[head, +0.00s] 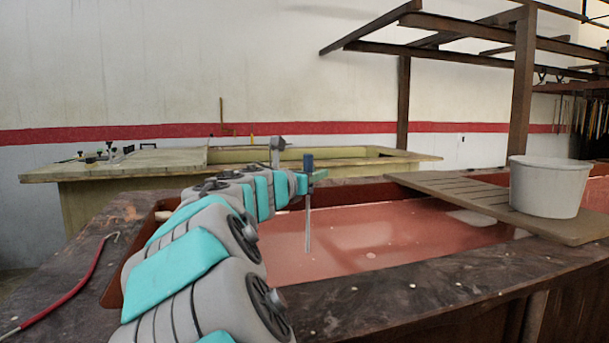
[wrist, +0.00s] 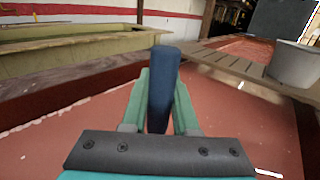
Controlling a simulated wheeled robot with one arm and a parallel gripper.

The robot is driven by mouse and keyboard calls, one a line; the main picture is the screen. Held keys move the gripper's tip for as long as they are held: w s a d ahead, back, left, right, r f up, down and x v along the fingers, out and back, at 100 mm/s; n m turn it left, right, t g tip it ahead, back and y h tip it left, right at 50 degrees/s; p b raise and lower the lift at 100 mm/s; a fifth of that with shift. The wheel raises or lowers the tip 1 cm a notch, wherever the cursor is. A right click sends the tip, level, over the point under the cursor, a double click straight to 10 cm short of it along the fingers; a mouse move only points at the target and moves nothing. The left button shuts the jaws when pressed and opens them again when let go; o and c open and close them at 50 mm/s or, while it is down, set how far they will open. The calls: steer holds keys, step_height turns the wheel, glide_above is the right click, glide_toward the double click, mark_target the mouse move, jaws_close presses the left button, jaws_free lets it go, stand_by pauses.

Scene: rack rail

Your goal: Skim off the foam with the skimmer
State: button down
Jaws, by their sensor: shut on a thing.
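My gripper (head: 308,178) is over the vat of reddish liquid (head: 360,240) and shut on the skimmer's blue handle (head: 308,162). The skimmer's thin grey shaft (head: 308,230) hangs nearly upright below it, its lower end at or just above the liquid; I cannot tell whether it touches. In the wrist view the blue handle (wrist: 163,88) stands between the two teal fingers, hiding what lies behind. A pale patch (head: 470,217) at the far right of the liquid and a small pale spot (head: 371,255) may be foam or glare.
A slatted board (head: 440,188) lies across the vat's right part, with a white bucket (head: 548,187) on it. A red-handled hook (head: 75,285) lies on the left rim. A second, pale-green vat (head: 120,170) stands behind. Rusty racking rises at the right.

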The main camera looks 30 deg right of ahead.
steer(key=shift+s+d, duration=0.55)
steer(key=shift+d, duration=0.2)
steer(key=shift+s+d, duration=0.55)
steer(key=shift+d, duration=0.2)
steer(key=s+d, duration=0.5)
steer(key=d, duration=0.1)
steer(key=shift+s+d, duration=0.15)
steer(key=shift+s, duration=0.25)
steer(key=shift+r, duration=0.1)
step_height(320, 180, up, 14)
stand_by(0.7)
steer(key=shift+s+r, duration=0.1)
stand_by(3.6)
